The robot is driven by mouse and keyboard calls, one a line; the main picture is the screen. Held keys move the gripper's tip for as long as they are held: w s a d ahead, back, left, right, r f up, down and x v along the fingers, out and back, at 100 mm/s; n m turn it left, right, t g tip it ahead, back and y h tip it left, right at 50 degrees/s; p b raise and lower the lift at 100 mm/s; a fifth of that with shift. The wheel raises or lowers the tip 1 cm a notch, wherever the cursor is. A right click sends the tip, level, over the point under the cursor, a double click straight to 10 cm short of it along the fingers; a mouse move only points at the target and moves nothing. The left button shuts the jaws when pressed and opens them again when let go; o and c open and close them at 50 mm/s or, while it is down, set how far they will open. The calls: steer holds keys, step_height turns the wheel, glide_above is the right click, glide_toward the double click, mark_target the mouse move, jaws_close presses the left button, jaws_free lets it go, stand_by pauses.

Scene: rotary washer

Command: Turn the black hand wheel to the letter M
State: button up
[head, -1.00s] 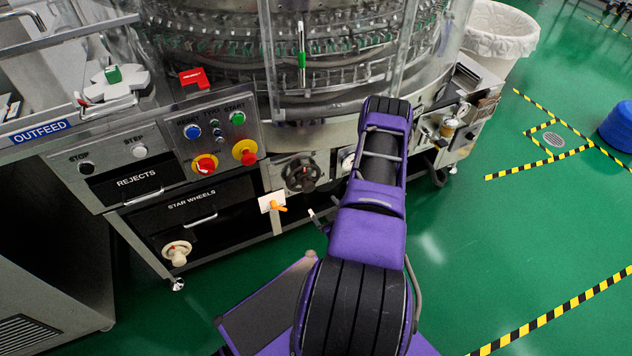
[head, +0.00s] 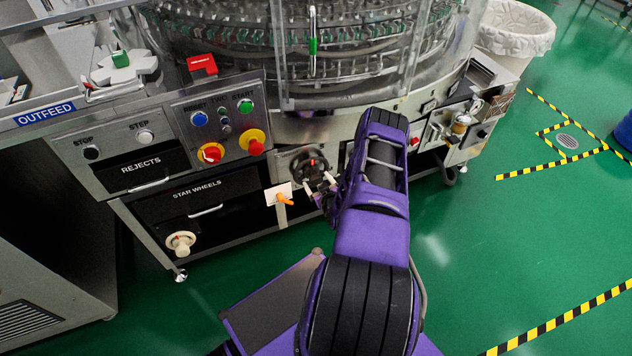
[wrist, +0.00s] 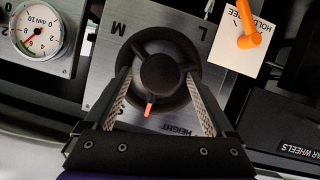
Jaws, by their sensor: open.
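The black hand wheel (wrist: 160,48) is a dark ring with a round central hub and spokes, on a metal plate (wrist: 100,75). In the wrist view its orange-red pointer mark (wrist: 149,107) is at the lower side, near HEIGHT. The letter M (wrist: 118,29) is at its upper left, L (wrist: 203,29) at its upper right. My gripper (wrist: 158,77) is open, one finger on each side of the hub, over the wheel's lower part. Contact cannot be told. In the head view, the wheel (head: 306,160) is just beyond my gripper (head: 321,186).
A pressure gauge (wrist: 39,32) is left of the plate in the wrist view. An orange lever (wrist: 249,28) on a white label is at upper right. In the head view, the button panel (head: 220,125) is left of the wheel. Open green floor lies to the right.

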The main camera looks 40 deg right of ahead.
steer(key=shift+x, duration=0.9)
steer(key=shift+c, duration=0.3)
jaws_close()
